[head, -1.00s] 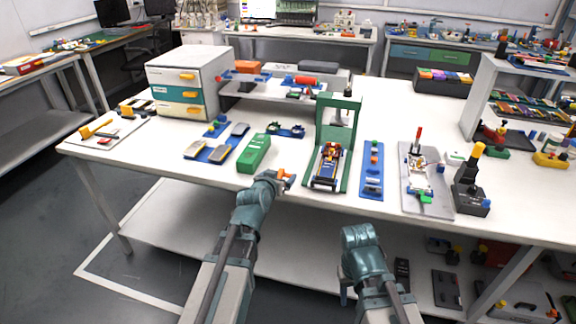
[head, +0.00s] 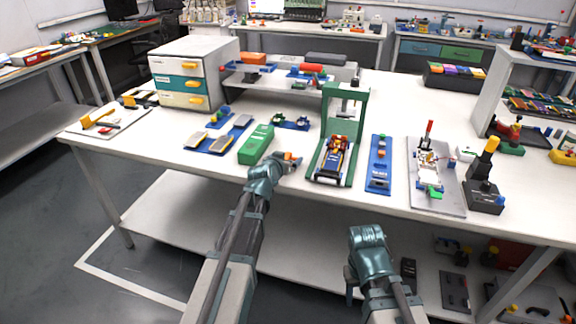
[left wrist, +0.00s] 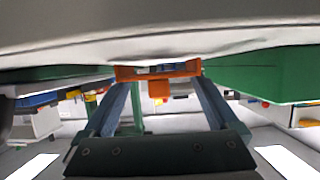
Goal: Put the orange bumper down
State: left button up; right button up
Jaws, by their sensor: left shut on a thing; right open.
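The orange bumper (left wrist: 158,72) is held between the fingertips of my left gripper (left wrist: 160,84) in the left wrist view. In the head view, my left gripper (head: 285,163) is at the table's front edge, and a little of the orange bumper (head: 291,156) shows at its tip. It is right of the green box and left of the green press frame. I cannot tell whether the bumper touches the table. My right gripper (head: 350,285) is below and in front of the table edge, away from the bumper, and holds nothing that I can see.
A green box (head: 256,144) and a green press frame (head: 341,130) with a small vehicle (head: 333,157) in it flank the left gripper. A blue strip of parts (head: 379,165) lies further right. White table top (head: 285,187) is bare near the front edge.

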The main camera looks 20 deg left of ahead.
pick_arm(q)
jog(key=shift+f, duration=0.1)
jog(key=shift+f, duration=0.1)
jog(key=o, duration=0.9)
jog(key=shift+o, duration=0.2)
jog(key=shift+r, duration=0.2)
jog(key=p+v, duration=0.5)
jog(key=v, duration=0.7)
